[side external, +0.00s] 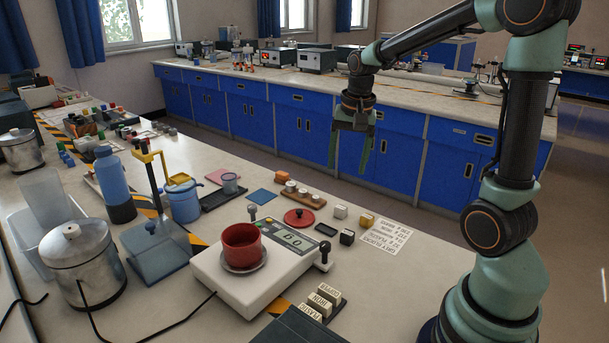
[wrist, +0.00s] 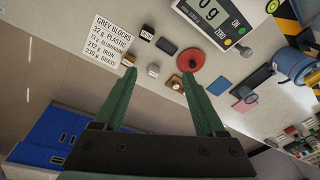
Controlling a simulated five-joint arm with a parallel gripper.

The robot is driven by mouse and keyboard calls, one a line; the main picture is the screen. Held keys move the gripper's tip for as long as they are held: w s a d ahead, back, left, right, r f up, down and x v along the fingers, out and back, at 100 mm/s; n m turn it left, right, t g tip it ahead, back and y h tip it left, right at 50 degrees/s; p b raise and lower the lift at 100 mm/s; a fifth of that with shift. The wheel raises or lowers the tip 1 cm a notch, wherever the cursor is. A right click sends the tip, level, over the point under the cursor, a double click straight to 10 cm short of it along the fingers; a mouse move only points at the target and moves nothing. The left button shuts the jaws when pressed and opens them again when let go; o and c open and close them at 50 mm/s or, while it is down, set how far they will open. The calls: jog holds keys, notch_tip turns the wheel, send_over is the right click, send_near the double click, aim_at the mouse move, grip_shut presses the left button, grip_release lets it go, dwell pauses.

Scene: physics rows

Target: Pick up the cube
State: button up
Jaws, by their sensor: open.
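Several small blocks lie on the near bench, and I cannot tell which one is the task's cube. A whitish block (side external: 340,211) and a brass-coloured block (side external: 366,220) sit near the bench edge, with a black block (side external: 347,237) beside them. In the wrist view, the brass-coloured block (wrist: 129,60) is by the left fingertip, the whitish block (wrist: 153,70) lies between the fingertips, and the black block (wrist: 147,32) is beyond them. My gripper (side external: 347,168) is open and empty, pointing down, well above the bench. Its fingers (wrist: 160,74) touch nothing.
A printed sign (side external: 388,238) lies beside the blocks. Close by are a red lid (side external: 299,217), a wooden strip with weights (side external: 314,201), a small dark flat piece (side external: 326,230) and a scale (side external: 218,276) bearing a red pot (side external: 242,244). The bench edge runs just behind the blocks.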

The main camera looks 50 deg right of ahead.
jog(key=d+f+m+g+y, duration=0.1)
jog(key=d+f+m+g, duration=0.1)
jog(key=d+f+m, duration=0.65)
jog(key=n, duration=0.2)
send_over(367, 216)
jog(key=shift+m, duration=0.25)
notch_tip(367, 216, down, 6)
jog(key=shift+w+a, duration=0.15)
jog(key=shift+f, duration=2.7)
jog(key=shift+d, duration=0.2)
grip_shut()
